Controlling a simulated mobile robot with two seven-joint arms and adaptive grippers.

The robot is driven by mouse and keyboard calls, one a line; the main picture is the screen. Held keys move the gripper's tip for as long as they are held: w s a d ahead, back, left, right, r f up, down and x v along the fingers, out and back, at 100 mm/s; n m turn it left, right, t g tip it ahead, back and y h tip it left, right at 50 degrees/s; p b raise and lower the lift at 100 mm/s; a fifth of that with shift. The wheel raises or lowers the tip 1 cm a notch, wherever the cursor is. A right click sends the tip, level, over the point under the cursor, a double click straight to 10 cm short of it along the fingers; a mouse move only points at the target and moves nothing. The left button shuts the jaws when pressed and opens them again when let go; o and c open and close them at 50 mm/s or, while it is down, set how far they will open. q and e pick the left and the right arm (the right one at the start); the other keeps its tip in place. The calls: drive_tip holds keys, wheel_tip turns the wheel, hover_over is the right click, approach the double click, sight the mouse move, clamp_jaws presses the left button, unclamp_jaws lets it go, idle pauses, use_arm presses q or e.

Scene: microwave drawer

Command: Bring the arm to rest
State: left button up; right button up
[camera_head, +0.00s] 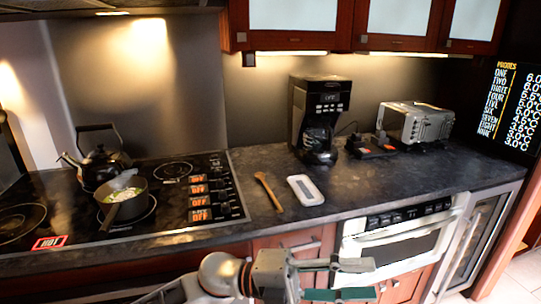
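My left gripper (370,279) is at the bottom centre of the head view, in front of the counter and the cabinets below it. Its two fingers point right and are apart, with nothing between them. The white microwave drawer (393,247) is under the counter, behind and above the gripper in the picture. Its front looks shut, and a dark control strip runs along its top. The gripper appears apart from the drawer. My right gripper is not in view.
The counter (365,185) holds a coffee maker (318,120), a toaster (418,122), a white tray (305,190) and a wooden spoon (268,190). The stove (180,200) at left bears a kettle (100,165) and a pot (124,204). A glass-fronted cooler (478,235) stands right of the drawer.

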use_arm(q)
drive_tip(key=w+a+f+n+t, duration=0.4)
drive_tip(key=w+a+n+t, duration=0.35)
drive_tip(key=n+t, duration=0.75)
drive_tip(key=w+a+f+n+t+y, duration=0.3)
drive_tip(key=a+f+n+t+y, duration=0.2)
drive_tip(key=a+f+n+y, duration=0.55)
drive_tip(key=s+a+f+n+g+y, duration=0.1)
drive_tip(key=s+a+f+n+y, duration=0.1)
drive_tip(key=s+a+f, duration=0.3)
drive_tip(key=s+a+f+n+g+y, duration=0.2)
drive_tip(key=s+a+f, duration=0.3)
drive_tip(key=f, duration=0.7)
drive_tip(key=s+a+f+n+g+y, duration=0.2)
drive_tip(key=s+a+f, duration=0.4)
drive_tip(key=f, duration=0.3)
drive_tip(key=shift+a+f+n+y, duration=0.3)
drive_tip(key=shift+n+y, duration=0.15)
drive_tip(key=shift+n, duration=0.4)
